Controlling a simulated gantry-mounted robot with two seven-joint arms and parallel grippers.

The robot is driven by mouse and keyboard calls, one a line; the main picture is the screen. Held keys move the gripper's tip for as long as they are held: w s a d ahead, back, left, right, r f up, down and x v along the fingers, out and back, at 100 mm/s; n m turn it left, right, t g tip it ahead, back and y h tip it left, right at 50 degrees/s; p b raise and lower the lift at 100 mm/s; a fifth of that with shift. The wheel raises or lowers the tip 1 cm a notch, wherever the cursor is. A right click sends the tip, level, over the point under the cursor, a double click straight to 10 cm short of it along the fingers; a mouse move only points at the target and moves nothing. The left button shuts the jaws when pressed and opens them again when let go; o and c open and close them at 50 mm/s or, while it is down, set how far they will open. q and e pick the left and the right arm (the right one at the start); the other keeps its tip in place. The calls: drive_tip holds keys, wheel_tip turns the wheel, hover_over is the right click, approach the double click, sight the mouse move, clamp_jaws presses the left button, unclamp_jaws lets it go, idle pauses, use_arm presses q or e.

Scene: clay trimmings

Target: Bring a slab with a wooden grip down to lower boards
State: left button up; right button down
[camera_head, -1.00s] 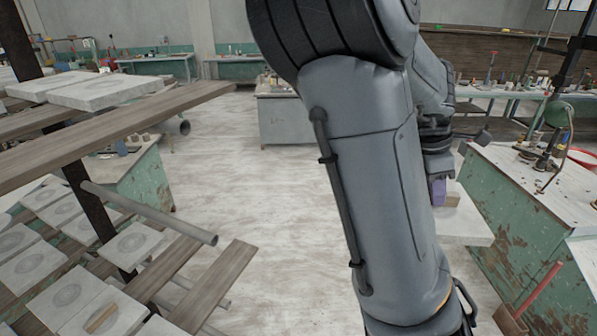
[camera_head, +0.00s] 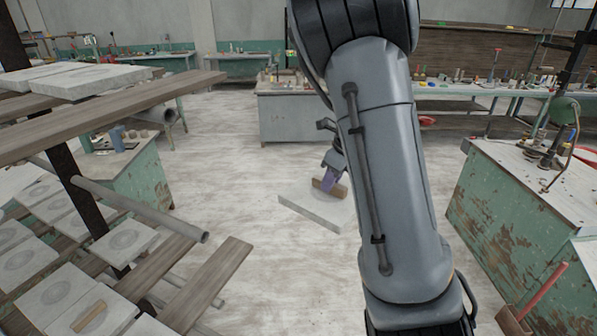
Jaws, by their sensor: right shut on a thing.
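My right gripper (camera_head: 333,181) is shut on the wooden grip (camera_head: 326,187) of a pale slab (camera_head: 309,212). It holds the slab in the open space over the aisle, left of my forearm, which hides part of it. The lower boards (camera_head: 222,277) are at lower left, with their bare ends reaching toward the aisle. Several pale slabs with round marks (camera_head: 124,241) lie on that lower level. Another slab there has a wooden grip (camera_head: 89,317) on top. The held slab is apart from the boards. My left gripper is not in view.
An upper board (camera_head: 110,115) with thick pale slabs (camera_head: 88,82) overhangs the lower level. A grey pipe (camera_head: 150,210) and a dark post (camera_head: 85,195) stand close to it. A green worn bench (camera_head: 515,225) is at right. The floor between is clear.

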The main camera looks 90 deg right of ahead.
sight(299, 194)
drive_tip(key=w+f+n+y, duration=0.1)
drive_tip(key=w+f+n, duration=0.1)
drive_tip(key=w+n, duration=0.1)
drive_tip(key=w+a+f+n+b, duration=0.1)
drive_tip(key=w+f+n, duration=0.1)
drive_tip(key=w+n, duration=0.1)
drive_tip(key=w+f+n+y, duration=0.1)
drive_tip(key=w+f+n, duration=0.1)
drive_tip(key=w, duration=0.1)
drive_tip(key=shift+a+f+n+t+y+b, duration=0.1)
drive_tip(key=shift+a+n+t+y+b, duration=0.2)
drive_tip(key=shift+a+n, duration=0.1)
drive_tip(key=w+a+f+n+g+y+b, duration=0.1)
drive_tip(key=w+a+f+n+b, duration=0.2)
drive_tip(key=f, duration=0.4)
drive_tip(key=w+a+f+n+y, duration=0.1)
drive_tip(key=w+a+f+n, duration=0.2)
drive_tip(key=a+f+n, duration=0.3)
drive_tip(key=w+a+f+n+g+y+b, duration=0.1)
drive_tip(key=w+a+f+n+b, duration=0.2)
drive_tip(key=f, duration=0.5)
drive_tip(key=shift+w+d+f+b, duration=0.95)
drive_tip(key=shift+w+d+b, duration=0.25)
drive_tip(key=shift+w, duration=2.2)
drive_tip(key=shift+w+d+f+b, duration=0.9)
drive_tip(key=shift+w+d+b, duration=0.25)
drive_tip(key=shift+w, duration=2.3)
drive_tip(key=shift+w+d+f+b, duration=0.95)
drive_tip(key=shift+w+d+b, duration=0.25)
drive_tip(key=shift+w, duration=2.2)
